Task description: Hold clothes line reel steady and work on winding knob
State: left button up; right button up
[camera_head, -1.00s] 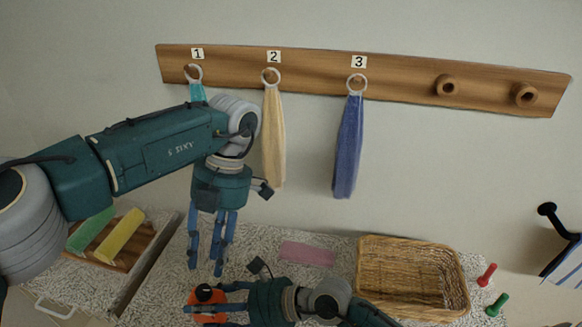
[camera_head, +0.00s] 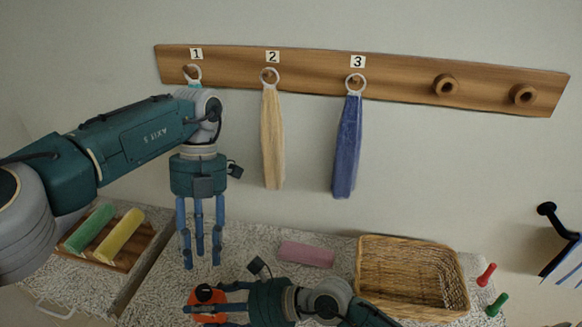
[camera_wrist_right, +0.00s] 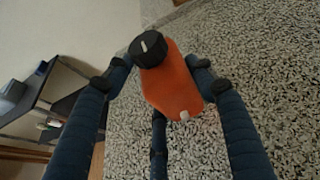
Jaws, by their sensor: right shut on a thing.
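The clothes line reel (camera_head: 207,296) is orange with a black winding knob (camera_head: 204,292) on its upper face. It sits low in the head view, between the fingers of my right gripper (camera_head: 213,304), which is shut on it. The right wrist view shows the orange reel body (camera_wrist_right: 175,88) with the round black knob (camera_wrist_right: 147,48) at its top and a small pale tab at its lower end. My left gripper (camera_head: 202,262) points down above the speckled counter, a little above and apart from the reel, with its fingers spread and empty.
A wicker basket (camera_head: 412,240) stands right of the reel, and a pink cloth (camera_head: 307,254) lies between. Beige (camera_head: 272,140) and blue towels (camera_head: 347,148) hang from the rail. Red and green pegs are at right.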

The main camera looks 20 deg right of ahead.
pick_arm(q)
jog(key=s+d+r+m+h, duration=0.2)
jog(key=s+d+r+h, duration=0.1)
jog(key=d+r+h, duration=0.3)
jog(key=s+d+r+m+h, duration=0.1)
jog(key=s+d+r+h, duration=0.3)
jog(key=d+r, duration=0.5)
notch_tip(320, 180, up, 4)
jog(key=shift+d+r+m+h, duration=0.1)
jog(key=shift+d+m+h, duration=0.3)
jog(key=shift+h, duration=0.7)
jog(key=shift+o, duration=1.4)
jog(key=shift+a, duration=0.1)
